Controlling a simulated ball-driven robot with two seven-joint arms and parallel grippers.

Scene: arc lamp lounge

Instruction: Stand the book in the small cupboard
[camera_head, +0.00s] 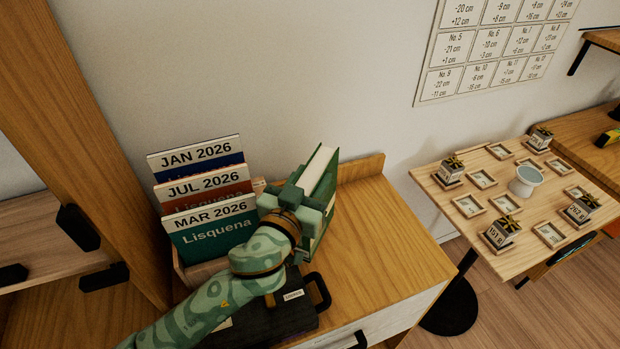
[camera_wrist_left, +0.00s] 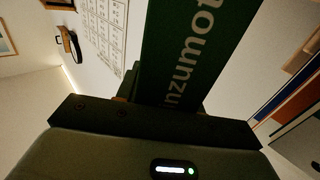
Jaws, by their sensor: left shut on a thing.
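A green book (camera_head: 321,174) with pale pages is upright and slightly tilted above the low wooden cabinet (camera_head: 390,235). My left gripper (camera_head: 303,198) is shut on the book, near its side. In the left wrist view the book's green face (camera_wrist_left: 178,50) shows white letters, partly cut off. The book's lower end is partly hidden behind my gripper, so I cannot tell if it touches the cabinet top. No open compartment of a small cupboard is clearly visible. My right gripper is not in view.
A black case (camera_head: 292,315) with a handle lies in front. A tall wooden panel (camera_head: 85,130) rises at left.

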